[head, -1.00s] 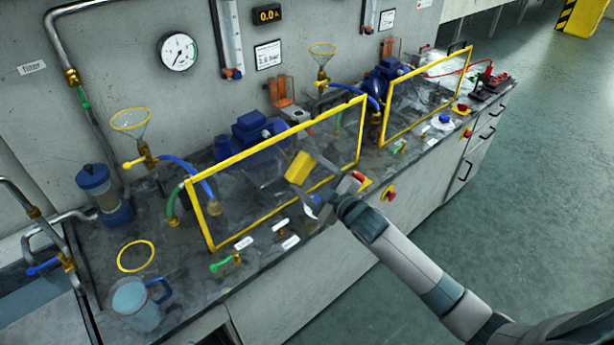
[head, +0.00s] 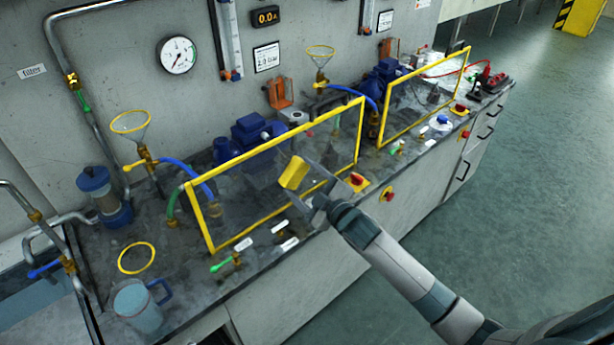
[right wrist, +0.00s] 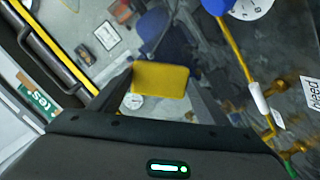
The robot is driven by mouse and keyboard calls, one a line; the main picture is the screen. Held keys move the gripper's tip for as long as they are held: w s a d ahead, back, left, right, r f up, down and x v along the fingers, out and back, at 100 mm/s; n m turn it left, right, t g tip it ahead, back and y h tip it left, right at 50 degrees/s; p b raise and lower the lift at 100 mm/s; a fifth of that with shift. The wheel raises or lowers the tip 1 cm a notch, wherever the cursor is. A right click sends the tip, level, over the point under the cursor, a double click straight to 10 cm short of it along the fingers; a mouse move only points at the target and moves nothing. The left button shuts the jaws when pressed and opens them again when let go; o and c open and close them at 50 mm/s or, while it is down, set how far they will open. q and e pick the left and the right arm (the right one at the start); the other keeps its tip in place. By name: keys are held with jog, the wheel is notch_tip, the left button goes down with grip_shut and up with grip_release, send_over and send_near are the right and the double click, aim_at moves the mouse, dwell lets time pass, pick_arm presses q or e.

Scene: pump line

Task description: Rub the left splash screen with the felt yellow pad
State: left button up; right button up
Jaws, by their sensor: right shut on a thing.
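The left splash screen (head: 228,164) is a clear panel in a yellow frame, standing upright near the front of the bench. The yellow felt pad (head: 293,172) is in front of its right half in the head view; I cannot tell whether it touches the panel. My right gripper (head: 308,185) is shut on the pad. In the right wrist view the pad (right wrist: 160,80) sits between the two fingers of my right gripper (right wrist: 155,90). A second yellow-framed screen (head: 425,95) stands farther right. My left gripper is not in view.
A red knob on a yellow base (head: 357,181) is close to my right gripper on the bench edge. Blue pumps (head: 254,131) stand behind the screen. A jug (head: 135,305) and a yellow ring (head: 136,258) are at the left. The floor at right is clear.

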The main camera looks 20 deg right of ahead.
jog(key=shift+s+a, duration=0.3)
jog(key=shift+a, duration=0.6)
jog(key=shift+a+p, duration=0.15)
jog(key=shift+p, duration=0.15)
jog(key=shift+s+a+p, duration=0.3)
jog(key=shift+s+a, duration=0.05)
jog(key=shift+a, duration=0.5)
jog(key=shift+s+a+p, duration=0.25)
jog(key=shift+s+a, duration=0.05)
jog(key=shift+a, duration=0.55)
jog(key=shift+d+r+p, duration=0.1)
jog(key=shift+r+p, duration=1.2)
jog(key=shift+r, duration=0.15)
jog(key=shift+w+d, duration=0.1)
jog(key=shift+w+d+f, duration=0.1)
jog(key=shift+w+d, duration=0.2)
jog(key=shift+d, duration=0.55)
jog(key=shift+w+d, duration=0.25)
jog(key=shift+d, duration=0.6)
